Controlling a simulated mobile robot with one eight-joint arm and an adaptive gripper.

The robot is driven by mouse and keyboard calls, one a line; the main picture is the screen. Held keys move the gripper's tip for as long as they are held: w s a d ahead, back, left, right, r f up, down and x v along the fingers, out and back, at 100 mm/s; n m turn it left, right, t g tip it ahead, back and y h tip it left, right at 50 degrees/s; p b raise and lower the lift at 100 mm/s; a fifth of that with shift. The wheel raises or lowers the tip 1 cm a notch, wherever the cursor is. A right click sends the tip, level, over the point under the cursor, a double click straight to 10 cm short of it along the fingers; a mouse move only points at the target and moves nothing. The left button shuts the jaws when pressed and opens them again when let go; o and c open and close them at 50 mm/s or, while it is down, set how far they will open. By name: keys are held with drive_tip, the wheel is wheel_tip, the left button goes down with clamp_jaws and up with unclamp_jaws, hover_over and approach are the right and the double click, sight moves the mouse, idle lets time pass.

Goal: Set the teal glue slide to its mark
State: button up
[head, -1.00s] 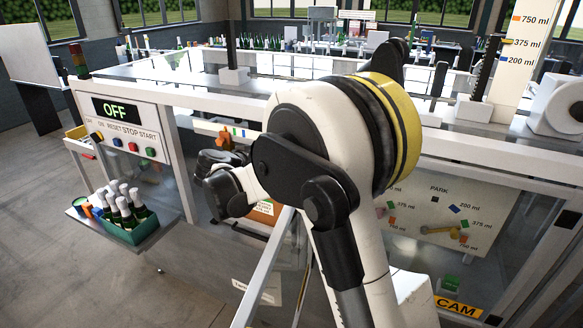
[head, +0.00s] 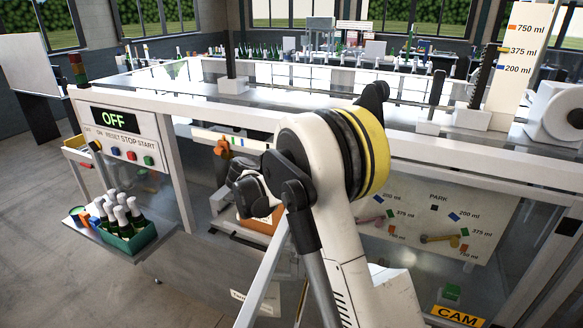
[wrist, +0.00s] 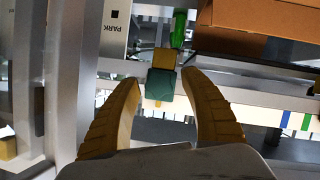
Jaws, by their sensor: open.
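The teal glue slide, a small teal block (wrist: 161,84), shows in the wrist view between the tips of my gripper (wrist: 160,78). The tan fingers are apart, one on each side of the block, with a gap visible at both sides. An ochre piece (wrist: 164,58) adjoins the block, with a bright green piece (wrist: 179,30) beyond it. A white strip with green and blue marks (wrist: 285,119) lies to the right. In the head view my dark wrist (head: 250,190) is in front of the machine; the fingertips and slide cannot be made out there.
A cardboard-brown box (wrist: 255,28) is close beyond the right finger. A grey upright (wrist: 70,80) stands left, beside a PARK plate (wrist: 114,28). In the head view, an orange knob (head: 222,148) is near my wrist, and the control panel (head: 120,135) reads OFF.

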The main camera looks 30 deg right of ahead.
clamp_jaws()
drive_tip(key=w+a+b, duration=0.1)
drive_tip(key=w+a, duration=0.5)
drive_tip(key=w, duration=0.2)
drive_tip(key=shift+w+a+b, duration=0.3)
drive_tip(key=shift+a+b, duration=0.05)
drive_tip(key=shift+a, duration=0.05)
unclamp_jaws()
drive_tip(key=v, duration=1.2)
